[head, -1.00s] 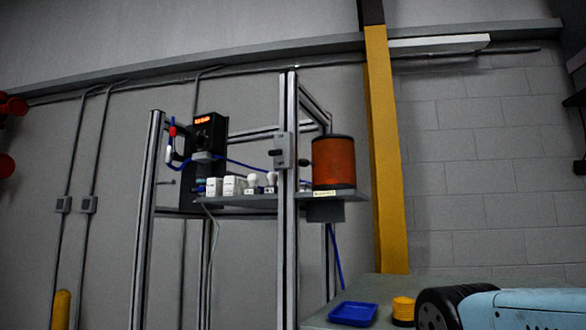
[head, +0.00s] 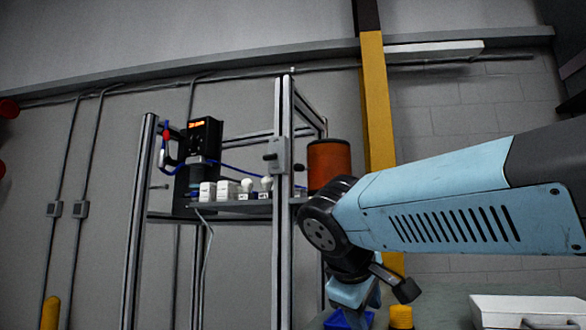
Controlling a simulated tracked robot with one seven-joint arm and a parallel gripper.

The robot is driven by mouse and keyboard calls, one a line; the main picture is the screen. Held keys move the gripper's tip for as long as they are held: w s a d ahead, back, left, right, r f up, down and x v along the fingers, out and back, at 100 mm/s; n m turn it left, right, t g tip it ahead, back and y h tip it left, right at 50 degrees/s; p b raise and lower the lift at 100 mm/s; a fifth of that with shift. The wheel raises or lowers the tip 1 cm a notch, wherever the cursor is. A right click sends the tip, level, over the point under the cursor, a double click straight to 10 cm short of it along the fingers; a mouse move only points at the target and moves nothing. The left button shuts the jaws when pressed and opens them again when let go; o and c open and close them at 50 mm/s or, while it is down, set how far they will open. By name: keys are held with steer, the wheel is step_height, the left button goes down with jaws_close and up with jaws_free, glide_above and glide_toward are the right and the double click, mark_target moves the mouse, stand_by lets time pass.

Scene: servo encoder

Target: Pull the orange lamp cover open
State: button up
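The orange lamp cover (head: 328,156) is a dark-rimmed orange cylinder at the right end of the frame's shelf. My arm hides its lower part. It looks shut, as far as I can see. My gripper (head: 352,312) hangs below my wrist at the lower middle, well below the cover and apart from it in the picture. Its fingertips are small and partly cut off at the bottom edge, so I cannot tell whether it is open.
A metal frame with an upright post (head: 283,220) stands just left of the cover. White parts (head: 227,190) and a black device (head: 204,138) sit on its shelf. Below are a blue tray (head: 336,322), a yellow round item (head: 400,317) and a white tray (head: 500,308).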

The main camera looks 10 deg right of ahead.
steer(key=w+a+r+n+t+h, duration=0.1)
steer(key=w+a+r+n+t, duration=0.1)
steer(key=a+r, duration=0.35)
steer(key=w+a+r+n+t+h, duration=0.2)
steer(key=a+r, duration=0.1)
steer(key=r, duration=0.6)
steer(key=t+h, duration=0.1)
steer(key=t, duration=0.3)
glide_toward(295, 167)
steer(key=shift+n+g+h, duration=0.3)
steer(key=shift+h, duration=0.1)
steer(key=x, duration=1)
steer(key=shift+a+r, duration=0.15)
steer(key=shift+c, duration=0.2)
jaws_close()
steer(key=shift+a, duration=0.1)
